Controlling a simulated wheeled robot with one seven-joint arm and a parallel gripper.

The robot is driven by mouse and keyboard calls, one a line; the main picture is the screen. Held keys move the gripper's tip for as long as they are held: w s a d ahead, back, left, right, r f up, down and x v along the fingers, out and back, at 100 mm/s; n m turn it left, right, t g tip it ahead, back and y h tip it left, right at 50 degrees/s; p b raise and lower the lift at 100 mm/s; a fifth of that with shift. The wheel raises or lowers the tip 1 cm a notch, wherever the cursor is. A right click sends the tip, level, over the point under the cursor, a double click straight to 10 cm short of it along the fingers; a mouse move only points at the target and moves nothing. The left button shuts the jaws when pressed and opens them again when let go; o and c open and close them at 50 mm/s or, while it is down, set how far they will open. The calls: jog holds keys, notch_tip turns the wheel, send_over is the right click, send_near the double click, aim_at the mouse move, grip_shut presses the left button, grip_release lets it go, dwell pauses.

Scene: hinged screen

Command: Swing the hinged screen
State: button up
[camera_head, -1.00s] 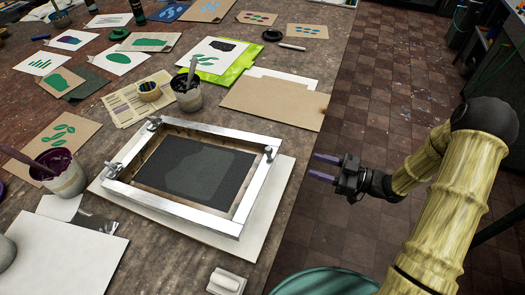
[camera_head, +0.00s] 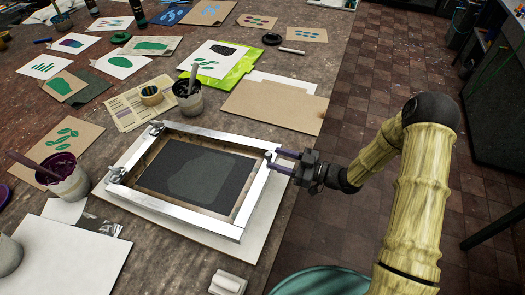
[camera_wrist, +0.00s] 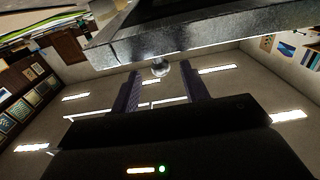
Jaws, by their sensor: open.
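The hinged screen (camera_head: 245,208) is a silvery metal frame around dark mesh, lying flat over a white board on the table. Clamp-like hinges (camera_head: 156,129) sit along its left end. A small round knob (camera_head: 270,156) is on its right side; in the wrist view the knob (camera_wrist: 160,68) shows beneath the frame edge (camera_wrist: 180,42). My gripper (camera_head: 275,161) is at the screen's right edge by the knob. In the wrist view its two purple fingers are apart, and the knob appears between their tips, just beyond them. Contact cannot be told.
Pots of ink with tools (camera_head: 187,98) (camera_head: 64,180) stand behind and left of the screen. Printed cards and a brown board (camera_head: 275,105) cover the table. A white block (camera_head: 227,284) lies near the front edge. The floor right of the table is clear around my arm.

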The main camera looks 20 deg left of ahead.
aim_at(263, 154)
jog(key=a, duration=0.2)
jog(key=a+p, duration=0.1)
jog(key=a, duration=0.3)
jog(key=shift+w, duration=0.25)
jog(key=shift+w+d, duration=0.1)
jog(key=c, duration=0.9)
grip_shut()
